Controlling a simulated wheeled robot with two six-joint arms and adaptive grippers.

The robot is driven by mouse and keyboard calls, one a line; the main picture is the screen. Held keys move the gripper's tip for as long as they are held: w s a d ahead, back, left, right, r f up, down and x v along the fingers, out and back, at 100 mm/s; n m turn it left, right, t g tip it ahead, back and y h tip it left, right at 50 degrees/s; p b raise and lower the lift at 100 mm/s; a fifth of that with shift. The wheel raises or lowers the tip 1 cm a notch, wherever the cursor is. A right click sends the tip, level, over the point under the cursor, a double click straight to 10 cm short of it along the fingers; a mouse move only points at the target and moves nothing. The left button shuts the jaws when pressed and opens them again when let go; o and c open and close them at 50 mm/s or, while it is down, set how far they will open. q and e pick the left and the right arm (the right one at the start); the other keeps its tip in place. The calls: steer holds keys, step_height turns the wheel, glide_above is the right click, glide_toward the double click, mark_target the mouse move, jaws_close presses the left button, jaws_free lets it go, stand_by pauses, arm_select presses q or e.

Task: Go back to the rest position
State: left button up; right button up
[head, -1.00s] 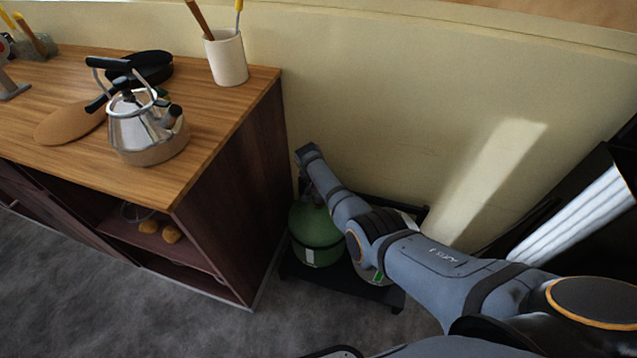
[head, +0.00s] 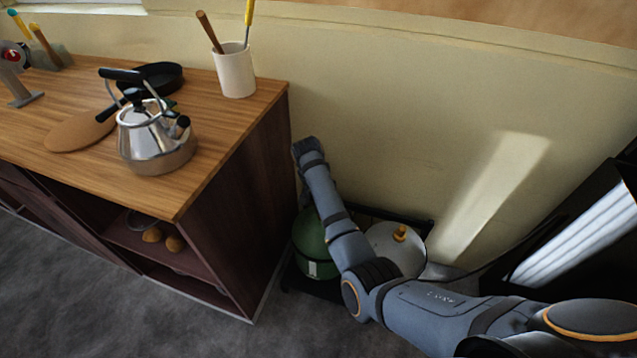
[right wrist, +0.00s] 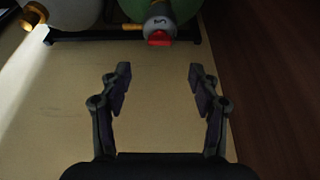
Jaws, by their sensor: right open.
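My right arm comes in from the lower right in the head view and reaches up between the counter and the wall, over two gas cylinders. Its gripper does not show in that view. In the right wrist view my right gripper (right wrist: 159,80) is open, with nothing between its fingers. Plain pale wall fills the space behind the fingers. My left gripper and left arm are not in view.
Close below my right arm stand a green cylinder (head: 312,262) and a whitish cylinder (head: 385,238) with an orange valve. A wooden counter (head: 222,122) with a steel kettle (head: 150,145) is at left. The wall (head: 420,130) is behind.

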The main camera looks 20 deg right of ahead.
steer(key=shift+v, duration=0.95)
steer(key=s+d+f+n+g+y+p, duration=0.1)
steer(key=s+d+f+n+p, duration=0.15)
steer(key=s+f, duration=0.9)
steer(key=s+d+f+n+y+p, duration=0.15)
steer(key=s+f+p, duration=0.25)
steer(key=s+f, duration=0.7)
steer(key=s+d+f+n+p, duration=0.1)
steer(key=s+f, duration=0.3)
steer(key=s, duration=0.6)
steer(key=s+d+f+n+g+p, duration=0.1)
steer(key=s+d+f, duration=0.3)
steer(key=s, duration=0.6)
steer(key=s+d+f+n+p, duration=0.1)
steer(key=s+f, duration=0.3)
steer(key=s, duration=0.6)
steer(key=shift+s+d+h+p, duration=0.2)
steer(key=shift+d+h+p, duration=0.15)
steer(key=shift+d, duration=0.45)
steer(key=shift+f, duration=0.1)
